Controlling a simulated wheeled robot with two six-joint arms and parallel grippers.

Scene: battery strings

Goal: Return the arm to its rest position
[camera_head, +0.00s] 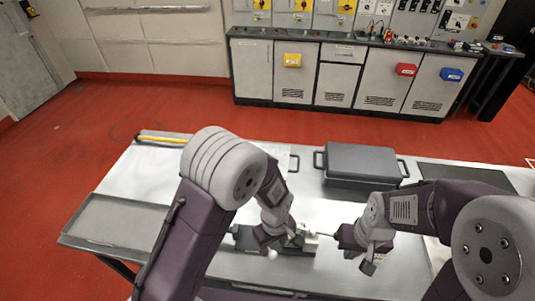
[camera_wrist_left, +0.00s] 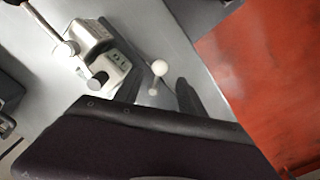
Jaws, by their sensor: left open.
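My left arm comes in from the left in the head view, bent down over the table. Its gripper (camera_head: 273,238) is low beside a small grey device (camera_head: 298,240) and partly hides it. In the left wrist view the two dark fingers (camera_wrist_left: 158,92) are apart, with a small white ball (camera_wrist_left: 159,68) on a short stem showing between them. The grey device (camera_wrist_left: 96,42) is just left of the fingers. My right gripper (camera_head: 350,243) is right of the device, with a thin rod (camera_head: 325,235) pointing toward it; I cannot tell whether its jaws are shut.
The white table (camera_head: 300,190) carries an empty grey tray (camera_head: 110,220) at the left and a dark lidded case (camera_head: 362,160) with handles at the back. A yellow strip (camera_head: 160,139) lies at the back left edge. Cabinets (camera_head: 340,75) stand beyond the red floor.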

